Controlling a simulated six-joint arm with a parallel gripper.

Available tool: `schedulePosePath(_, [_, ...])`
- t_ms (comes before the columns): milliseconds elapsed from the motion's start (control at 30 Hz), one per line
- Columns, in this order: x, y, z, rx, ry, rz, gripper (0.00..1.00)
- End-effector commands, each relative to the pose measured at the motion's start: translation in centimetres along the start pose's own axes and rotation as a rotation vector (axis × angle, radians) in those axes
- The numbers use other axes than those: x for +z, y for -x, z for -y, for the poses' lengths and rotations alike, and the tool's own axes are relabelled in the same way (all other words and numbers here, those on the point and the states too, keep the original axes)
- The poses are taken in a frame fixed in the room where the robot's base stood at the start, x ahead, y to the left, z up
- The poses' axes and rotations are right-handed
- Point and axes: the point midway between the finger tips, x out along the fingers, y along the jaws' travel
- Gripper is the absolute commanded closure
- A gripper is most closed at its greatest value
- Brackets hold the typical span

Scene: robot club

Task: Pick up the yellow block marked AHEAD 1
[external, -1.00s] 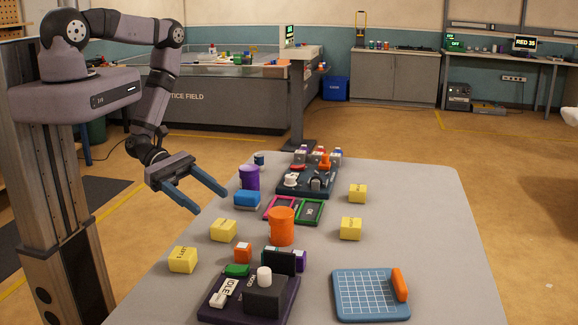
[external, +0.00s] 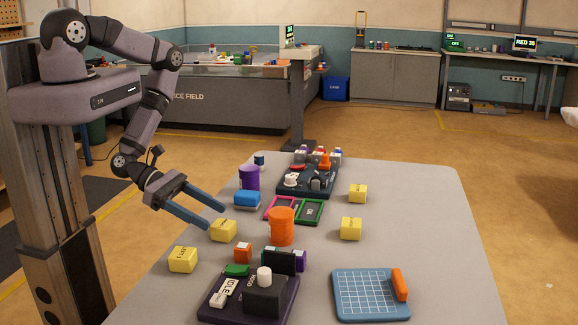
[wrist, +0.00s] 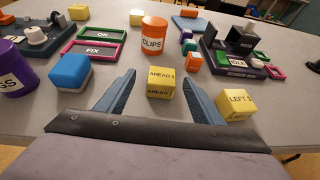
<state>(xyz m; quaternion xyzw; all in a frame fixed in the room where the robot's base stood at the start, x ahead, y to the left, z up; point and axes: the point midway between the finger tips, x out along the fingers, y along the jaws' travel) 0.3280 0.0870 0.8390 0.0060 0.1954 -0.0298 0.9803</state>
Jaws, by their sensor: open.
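The yellow block marked AHEAD 1 (wrist: 161,83) stands on the table in front of my gripper in the wrist view. In the external view I take it to be the yellow block (external: 223,231) at the table's left edge, left of the orange cup. My gripper (external: 214,218) is open and empty, with its fingertips close to this block. In the wrist view the block appears between the two fingers (wrist: 158,82), nearer the right one. I cannot tell whether the tips reach past its near face; nothing seems to touch it.
The yellow LEFT 1 block (wrist: 238,104) stands close right of the right finger. A blue block (wrist: 70,73) is left of the left finger. The orange CLIPS cup (wrist: 154,36) stands behind the AHEAD 1 block. Two other yellow blocks (external: 358,193) (external: 351,228) are farther right on the table.

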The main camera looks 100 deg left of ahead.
Motion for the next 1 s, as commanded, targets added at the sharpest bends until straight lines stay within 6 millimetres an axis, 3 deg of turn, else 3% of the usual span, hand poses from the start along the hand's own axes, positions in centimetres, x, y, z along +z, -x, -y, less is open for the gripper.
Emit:
schedulePosePath(467, [-0.2,-0.9,0.1,-0.003,-0.002,0.000,0.39])
schedulePosePath(1000, [-0.7,-4.9,0.5,-0.003,-0.003,0.000,0.39])
